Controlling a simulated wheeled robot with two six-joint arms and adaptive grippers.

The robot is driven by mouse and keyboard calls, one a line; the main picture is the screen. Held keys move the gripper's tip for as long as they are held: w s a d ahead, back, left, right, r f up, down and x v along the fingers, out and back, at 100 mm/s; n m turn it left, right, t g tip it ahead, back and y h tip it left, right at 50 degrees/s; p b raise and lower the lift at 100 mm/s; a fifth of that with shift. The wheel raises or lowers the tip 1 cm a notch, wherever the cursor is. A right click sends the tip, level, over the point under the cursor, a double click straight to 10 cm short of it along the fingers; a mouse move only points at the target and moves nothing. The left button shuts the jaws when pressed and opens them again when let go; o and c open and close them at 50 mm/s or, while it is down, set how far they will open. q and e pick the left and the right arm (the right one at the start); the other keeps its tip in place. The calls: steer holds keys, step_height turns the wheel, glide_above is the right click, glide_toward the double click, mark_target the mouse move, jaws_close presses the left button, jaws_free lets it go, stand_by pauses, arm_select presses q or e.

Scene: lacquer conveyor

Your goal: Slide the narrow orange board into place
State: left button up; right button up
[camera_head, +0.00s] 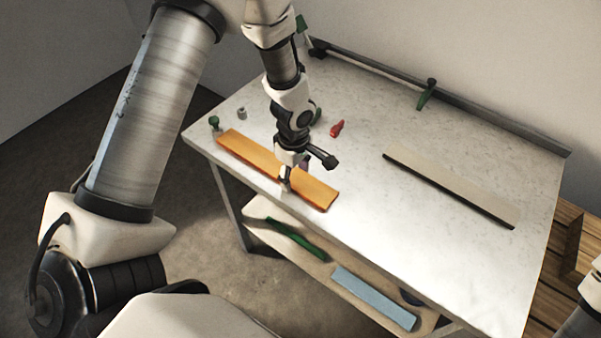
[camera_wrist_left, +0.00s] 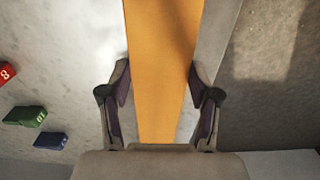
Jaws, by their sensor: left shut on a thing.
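The narrow orange board (camera_head: 237,147) lies on the pale stone-like tabletop (camera_head: 360,95), along its front left edge. My left gripper (camera_head: 286,184) is over the board, right of its middle, and is shut across its width. In the left wrist view the orange board (camera_wrist_left: 163,60) runs between the two fingers of my left gripper (camera_wrist_left: 160,95), one at each side. A grey-beige board (camera_head: 450,185) with a dark front edge lies on the right of the table. My right gripper does not show; only a bit of that arm is at the lower right corner.
A dark rail with a green clamp (camera_head: 425,95) runs along the back edge. A red piece (camera_head: 337,128) and a small grey cylinder (camera_head: 242,113) stand on the table. A lower shelf holds a green board (camera_head: 296,240) and a blue-grey board (camera_head: 375,297).

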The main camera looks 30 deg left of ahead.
arm_select(q)
steer(key=o, duration=1.4)
steer(key=shift+a+f, duration=0.1)
step_height(320, 180, up, 12)
